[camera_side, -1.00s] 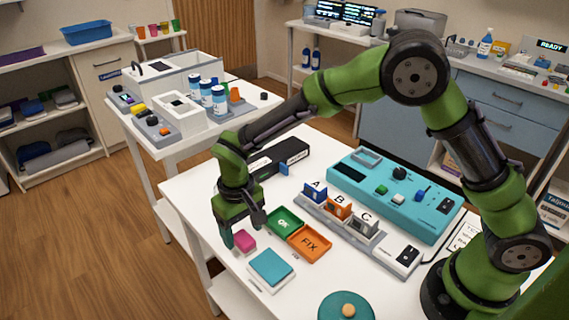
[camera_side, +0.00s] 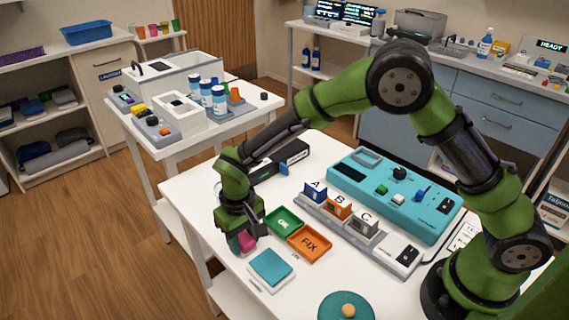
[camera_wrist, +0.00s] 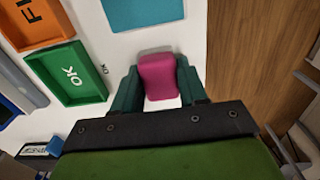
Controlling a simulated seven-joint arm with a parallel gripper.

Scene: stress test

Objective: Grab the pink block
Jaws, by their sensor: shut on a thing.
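The pink block (camera_wrist: 158,77) sits between the two green fingers of my gripper (camera_wrist: 160,88) in the wrist view. My gripper is shut on it, with a finger against each side. In the side view my gripper (camera_side: 242,241) is low at the left front edge of the white table, and the pink block (camera_side: 247,242) is partly hidden by the fingers. I cannot tell whether the block still touches the table.
A green OK tray (camera_side: 284,222) and an orange FIX tray (camera_side: 309,244) lie just right of my gripper. A teal pad (camera_side: 271,267) lies in front. Blocks A, B and C stand on a grey rack (camera_side: 325,217) before a teal console (camera_side: 425,208).

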